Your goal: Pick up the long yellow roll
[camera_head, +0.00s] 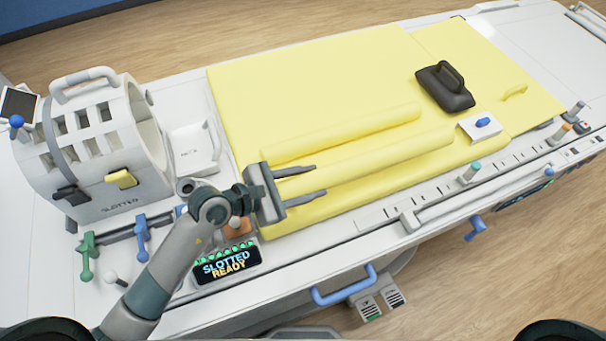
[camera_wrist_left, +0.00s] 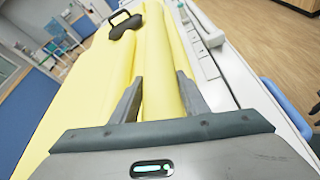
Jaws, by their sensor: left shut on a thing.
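A long yellow roll (camera_head: 390,155) lies lengthwise along the front part of the yellow mat (camera_head: 300,75). My left gripper (camera_head: 321,180) is at the roll's left end, one finger on each side, shut on it. The left wrist view shows the roll (camera_wrist_left: 157,60) running away between the two fingers of my left gripper (camera_wrist_left: 160,84). The roll's near end is hidden by the gripper. It looks low over the mat; I cannot tell whether it touches it. A similar yellow roll (camera_head: 340,133) lies just behind it. My right gripper is not in view.
A black handled block (camera_head: 445,88) sits on the mat at the right, near a white piece with a blue knob (camera_head: 482,124). A white slotted coil (camera_head: 95,150) stands at the left. Levers and a "SLOTTED READY" display (camera_head: 227,263) line the front left.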

